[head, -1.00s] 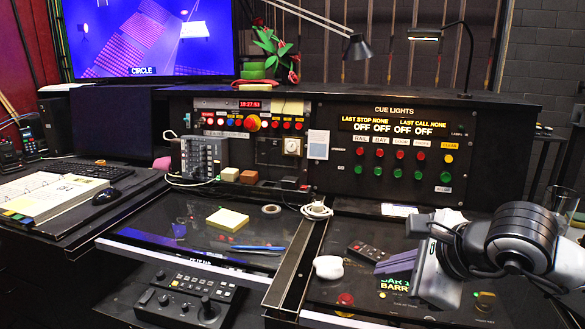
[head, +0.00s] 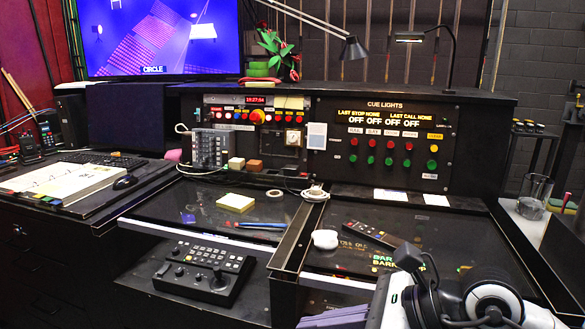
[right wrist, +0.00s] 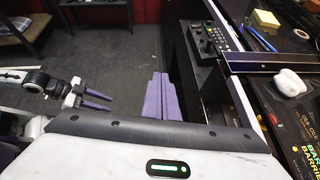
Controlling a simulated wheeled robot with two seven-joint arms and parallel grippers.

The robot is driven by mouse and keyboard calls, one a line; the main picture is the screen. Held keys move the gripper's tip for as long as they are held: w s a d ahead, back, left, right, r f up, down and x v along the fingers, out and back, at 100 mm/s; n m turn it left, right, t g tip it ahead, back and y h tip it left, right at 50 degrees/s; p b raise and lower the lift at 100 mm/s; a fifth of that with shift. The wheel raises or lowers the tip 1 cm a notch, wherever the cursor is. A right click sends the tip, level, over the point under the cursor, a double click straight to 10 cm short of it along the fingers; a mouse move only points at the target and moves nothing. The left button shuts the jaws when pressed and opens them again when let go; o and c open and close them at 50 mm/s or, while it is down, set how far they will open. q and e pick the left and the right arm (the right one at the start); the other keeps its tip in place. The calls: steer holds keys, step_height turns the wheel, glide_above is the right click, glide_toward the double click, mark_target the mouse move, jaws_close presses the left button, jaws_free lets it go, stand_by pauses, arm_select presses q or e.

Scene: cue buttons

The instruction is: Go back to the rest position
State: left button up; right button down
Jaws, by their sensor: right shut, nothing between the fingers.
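My right gripper (head: 318,322) is low at the bottom edge of the head view, in front of the desk, and its arm comes in at the lower right. In the right wrist view its purple fingers (right wrist: 160,98) lie together over the dark floor, shut and empty. My left gripper (right wrist: 108,101) shows at the left of the right wrist view, with its two purple fingers apart and nothing between them; it is out of the head view. The cue lights panel (head: 392,150) stands on the console with red and green buttons, its displays reading OFF.
The desk edge (right wrist: 238,100) runs close to the right of my right gripper. A black control box (head: 205,268), a white rounded object (head: 325,239) and a remote (head: 373,235) are on the desk. A glass (head: 534,197) stands at right. Open floor (right wrist: 115,50) lies beyond my fingers.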

steer(key=s+a+r+m+y, duration=0.4)
steer(key=a+m+y, duration=0.1)
steer(key=m+y, duration=0.25)
steer(key=w+d+f+m+t+h, duration=0.3)
steer(key=d+f+m+t+h, duration=0.25)
steer(key=m, duration=0.75)
steer(key=w+d+f+m+t+h, duration=0.2)
steer(key=d+f+m+t+h, duration=0.35)
steer(key=m, duration=0.75)
steer(key=s+d+f+m+g+h, duration=0.2)
steer(key=s+f+m, duration=0.4)
steer(key=f, duration=0.8)
steer(key=s+d+f+m+g+h, duration=0.3)
steer(key=s+f+m, duration=0.4)
steer(key=s+f, duration=0.5)
steer(key=shift+d+f+g, duration=0.65)
steer(key=shift+f+g, duration=0.25)
steer(key=shift+s, duration=0.1)
